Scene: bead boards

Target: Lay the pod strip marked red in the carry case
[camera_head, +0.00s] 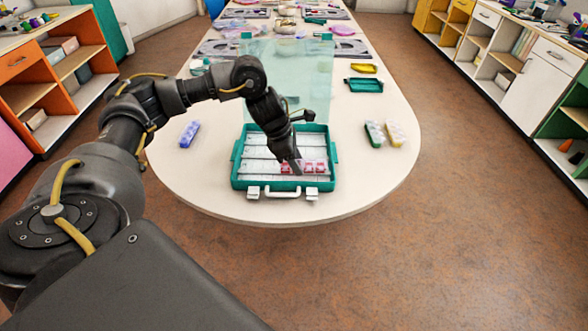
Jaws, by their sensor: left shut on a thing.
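The carry case (236,166) is a teal tray with pale inner rows and a white handle on its near side. Its clear teal lid (290,75) stands open behind it. The pod strip marked red (315,167) shows as pink-red pods within the case outline, at the near row, right of the middle. My left gripper (297,167) points down over the case and is shut on this strip. The jaws hide part of the strip, and I cannot tell whether it touches the case floor. My right gripper is not in view.
A blue pod strip (189,134) lies on the white table (205,175) left of the case. A green strip (375,133) and a yellow strip (395,134) lie to its right. A green tray (364,86) and other items stand farther back. Shelves line both sides.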

